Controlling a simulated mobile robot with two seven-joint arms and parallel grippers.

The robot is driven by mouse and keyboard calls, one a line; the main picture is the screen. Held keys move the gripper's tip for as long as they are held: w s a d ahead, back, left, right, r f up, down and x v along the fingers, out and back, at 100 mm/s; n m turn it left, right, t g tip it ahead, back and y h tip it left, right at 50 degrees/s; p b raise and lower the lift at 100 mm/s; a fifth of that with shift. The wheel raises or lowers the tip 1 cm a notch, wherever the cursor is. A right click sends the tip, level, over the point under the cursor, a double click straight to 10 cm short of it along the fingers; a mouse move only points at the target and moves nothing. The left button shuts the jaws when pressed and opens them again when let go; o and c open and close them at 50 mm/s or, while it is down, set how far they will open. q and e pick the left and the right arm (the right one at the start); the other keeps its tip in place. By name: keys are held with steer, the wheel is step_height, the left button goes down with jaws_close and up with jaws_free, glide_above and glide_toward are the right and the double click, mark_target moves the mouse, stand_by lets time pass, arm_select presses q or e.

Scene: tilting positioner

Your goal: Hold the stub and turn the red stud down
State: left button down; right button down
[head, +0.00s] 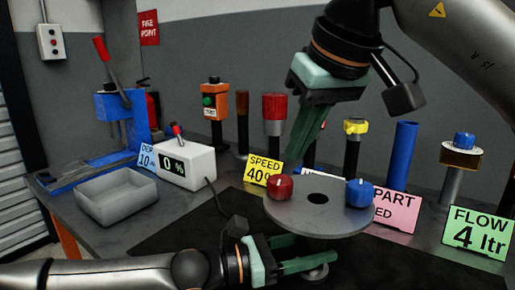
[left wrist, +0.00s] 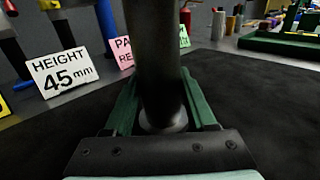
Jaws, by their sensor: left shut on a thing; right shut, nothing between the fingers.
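The round grey plate (head: 320,218) looks about level, with a dark hole near its middle. The red stud (head: 281,188) stands up at its left side and the blue stud (head: 359,194) at its right. My left gripper (head: 314,252) is below the plate, shut on the stub. In the left wrist view the stub is a dark upright cylinder (left wrist: 158,65) between the green fingers (left wrist: 193,100). My right gripper (head: 297,168) is shut and empty, pointing down just above the plate, right of the red stud. The plate hides part of the stub.
A grey tray (head: 118,198) and a white box reading 0 % (head: 186,166) stand at left. Signs, including a yellow speed sign (head: 262,172) and a green flow sign (head: 478,232), stand around the plate. Several posts rise behind it. The dark mat (head: 170,235) is mostly clear.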

arm_select(q)
steer(key=shift+r, duration=0.1)
steer(key=c, duration=0.6)
jaws_free()
steer(key=shift+r, duration=0.2)
steer(key=o, duration=0.5)
steer(key=shift+f, duration=0.2)
